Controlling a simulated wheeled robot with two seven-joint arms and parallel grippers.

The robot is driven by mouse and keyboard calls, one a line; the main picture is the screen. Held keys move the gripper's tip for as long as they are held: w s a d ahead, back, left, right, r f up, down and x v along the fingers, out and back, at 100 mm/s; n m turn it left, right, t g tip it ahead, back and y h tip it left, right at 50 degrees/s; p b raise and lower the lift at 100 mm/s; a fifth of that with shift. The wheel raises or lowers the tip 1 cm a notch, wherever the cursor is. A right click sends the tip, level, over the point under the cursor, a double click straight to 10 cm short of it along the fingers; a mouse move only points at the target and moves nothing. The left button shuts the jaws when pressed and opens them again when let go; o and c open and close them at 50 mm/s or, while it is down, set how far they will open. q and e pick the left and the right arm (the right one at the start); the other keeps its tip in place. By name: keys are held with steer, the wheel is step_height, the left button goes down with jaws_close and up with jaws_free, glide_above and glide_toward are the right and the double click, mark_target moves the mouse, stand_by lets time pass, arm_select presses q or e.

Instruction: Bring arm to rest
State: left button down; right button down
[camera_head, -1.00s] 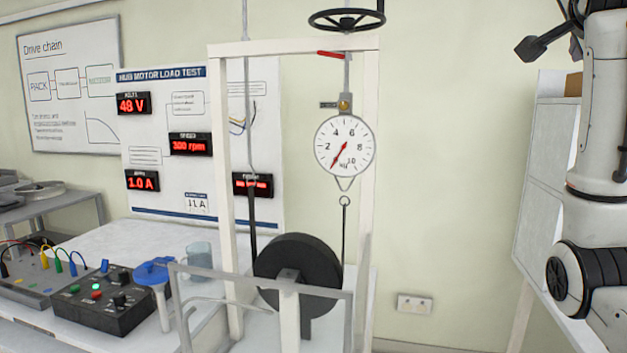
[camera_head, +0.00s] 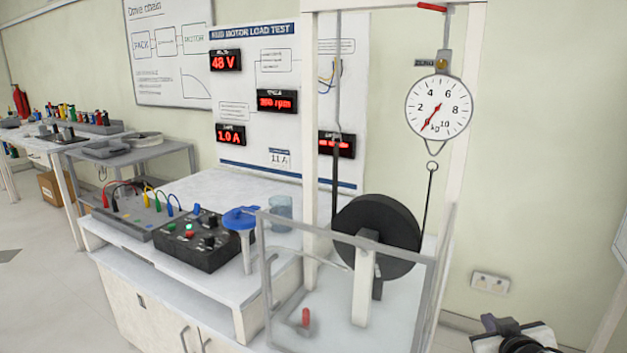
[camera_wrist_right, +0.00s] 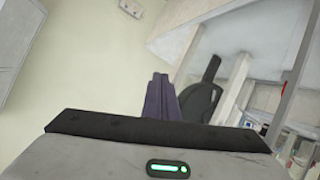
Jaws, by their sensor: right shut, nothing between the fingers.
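My right gripper (camera_head: 496,324) is at the bottom right of the head view, low in front of the wall and to the right of the test rig's frame. Only its end and a dark part of the arm show there; the rest is cut off by the picture's lower edge. In the right wrist view its dark fingers (camera_wrist_right: 158,98) are together with nothing between them. It is apart from the rig and touches nothing that I can see. My left gripper is in neither view.
The rig has a dark wheel (camera_head: 376,232), a dial gauge (camera_head: 438,107) and a grey guard frame (camera_head: 262,290). A black control box (camera_head: 192,246) and a blue-topped stand (camera_head: 243,218) are on the bench. A wall socket (camera_head: 490,283) is above the gripper.

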steer(key=s+a+f+n+g+y, duration=0.15)
steer(key=s+a+f, duration=0.25)
steer(key=s+f, duration=0.45)
steer(key=s+a+f+n+g+y, duration=0.1)
steer(key=s+a+f+n+y, duration=0.2)
steer(key=s+f, duration=0.55)
steer(key=s+a+f+n+g+y, duration=0.1)
steer(key=s+a+f+n+g, duration=0.1)
steer(key=s+a+f, duration=0.65)
steer(key=s+a+r+m+t+y, duration=0.1)
steer(key=s+a+r+m, duration=0.1)
steer(key=a, duration=0.7)
steer(key=s+m, duration=0.1)
steer(key=m, duration=0.1)
steer(key=shift+s+a+m, duration=0.2)
steer(key=shift+m, duration=0.15)
